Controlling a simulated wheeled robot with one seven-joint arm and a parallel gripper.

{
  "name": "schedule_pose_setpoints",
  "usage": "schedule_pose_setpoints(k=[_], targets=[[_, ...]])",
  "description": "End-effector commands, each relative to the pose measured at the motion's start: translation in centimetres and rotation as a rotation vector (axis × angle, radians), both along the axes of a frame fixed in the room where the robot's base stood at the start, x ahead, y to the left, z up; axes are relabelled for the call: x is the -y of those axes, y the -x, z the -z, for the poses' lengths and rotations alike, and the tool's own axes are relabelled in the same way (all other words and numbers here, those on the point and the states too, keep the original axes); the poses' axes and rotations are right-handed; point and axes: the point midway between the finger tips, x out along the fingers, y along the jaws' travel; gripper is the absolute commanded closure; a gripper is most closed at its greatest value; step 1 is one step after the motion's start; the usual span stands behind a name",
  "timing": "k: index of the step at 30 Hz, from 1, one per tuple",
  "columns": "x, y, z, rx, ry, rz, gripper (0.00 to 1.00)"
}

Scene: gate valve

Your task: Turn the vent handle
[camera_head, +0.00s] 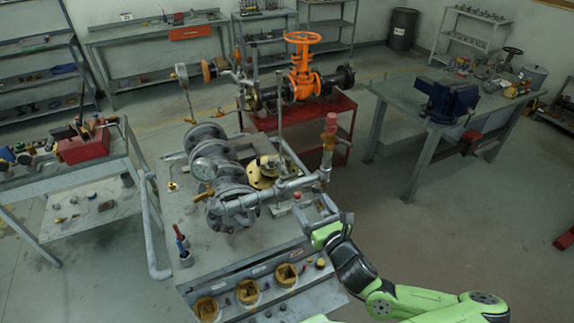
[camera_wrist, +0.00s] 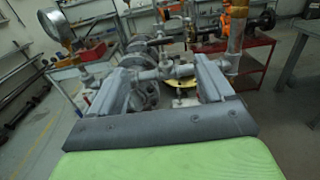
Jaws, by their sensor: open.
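The pipe assembly (camera_head: 250,195) with flanges and a dial gauge (camera_head: 203,168) stands on a grey bench. A small yellow lever (camera_head: 205,194) shows at the assembly's left; I cannot tell for certain which part is the vent handle. My gripper (camera_head: 314,204) is open and empty at the bench's right edge, just below the fitting. In the wrist view, my gripper (camera_wrist: 165,72) has its fingers spread apart, with the horizontal pipe (camera_wrist: 150,75) beyond and between them.
An orange handwheel valve (camera_head: 303,68) stands behind on a red cart (camera_head: 340,105). Amber cups (camera_head: 247,291) sit along the bench front. A table with a blue vise (camera_head: 447,100) is at right, a tool cart with a red box (camera_head: 84,145) at left.

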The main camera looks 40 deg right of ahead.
Motion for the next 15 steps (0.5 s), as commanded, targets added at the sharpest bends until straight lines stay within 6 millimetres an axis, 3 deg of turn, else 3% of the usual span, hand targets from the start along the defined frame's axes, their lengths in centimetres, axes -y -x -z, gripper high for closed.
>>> schedule_pose_setpoints(k=[7,15], targets=[[0.5,-2.9,1.0,-0.004,0.008,-0.01,0.19],[1.0,-4.2,1.9,-0.023,0.0,-0.013,0.19]])
